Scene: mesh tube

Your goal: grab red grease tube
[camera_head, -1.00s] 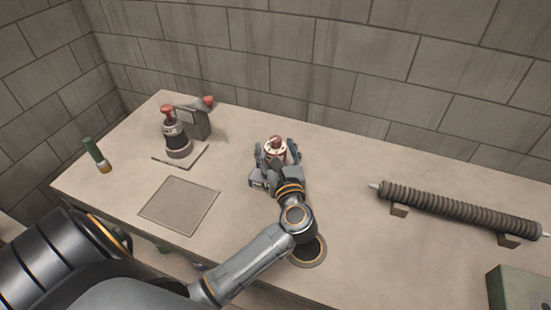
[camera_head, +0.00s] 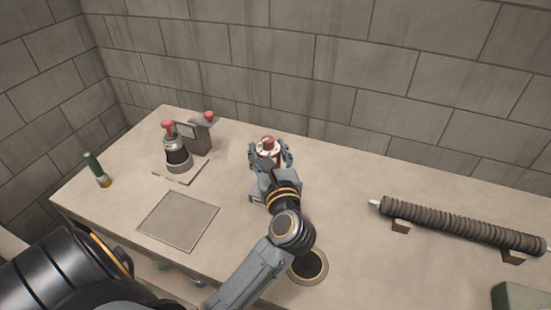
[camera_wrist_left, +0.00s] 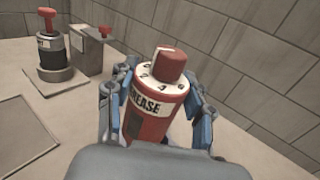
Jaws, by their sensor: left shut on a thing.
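The red grease tube (camera_wrist_left: 158,104) has a red knob, a white ring on top and a label reading "GREASE". My left gripper (camera_wrist_left: 160,100) is shut on it, with one finger on each side. In the head view the tube (camera_head: 268,147) shows its red cap and pale top between the fingers of my left gripper (camera_head: 269,158). The tube's lower part is hidden by my gripper. Whether its base touches the worktop cannot be told. My right gripper is not in view.
A dark device with a red knob (camera_head: 176,154) and a grey block (camera_head: 200,132) stand at the back left. A flat square plate (camera_head: 178,220) lies in front. A ribbed roller (camera_head: 460,226) lies right. A round hole (camera_head: 309,266) is near the front edge.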

